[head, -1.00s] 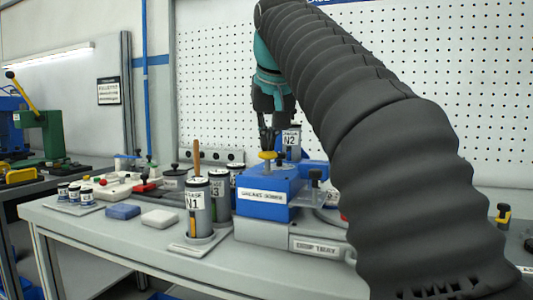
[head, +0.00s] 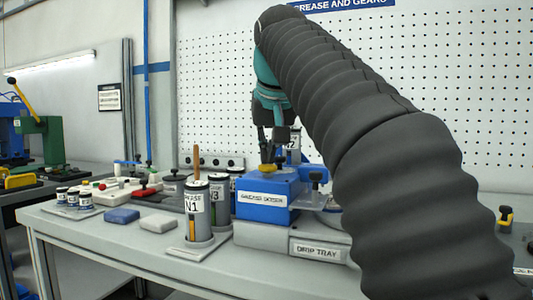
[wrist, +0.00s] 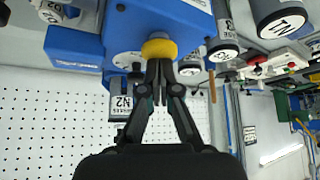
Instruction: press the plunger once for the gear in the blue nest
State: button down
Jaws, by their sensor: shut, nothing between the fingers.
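The blue grease doser (head: 275,210) stands on the grey drip tray (head: 250,238). Its yellow plunger cap (head: 267,168) sits low, close to the top of the box. My gripper (head: 271,158) is shut and empty, pointing down with its fingertips at the cap. In the wrist view the shut fingertips (wrist: 158,64) meet the yellow cap (wrist: 158,48), seemingly touching it. The blue doser body (wrist: 110,28) lies behind the cap there. I cannot make out a gear or a blue nest; my arm covers the area to the right of the doser.
Grease cartridge N1 (head: 196,215) stands in front left of the doser, N3 (head: 220,205) just behind it. N2 (head: 293,147) is behind the doser. A blue block (head: 122,215) and a grey block (head: 158,223) lie left.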

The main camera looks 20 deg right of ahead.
jog(key=shift+r+p, duration=2.4)
jog(key=shift+p, duration=0.15)
jog(key=shift+r, duration=1.05)
jog(key=shift+s, duration=0.1)
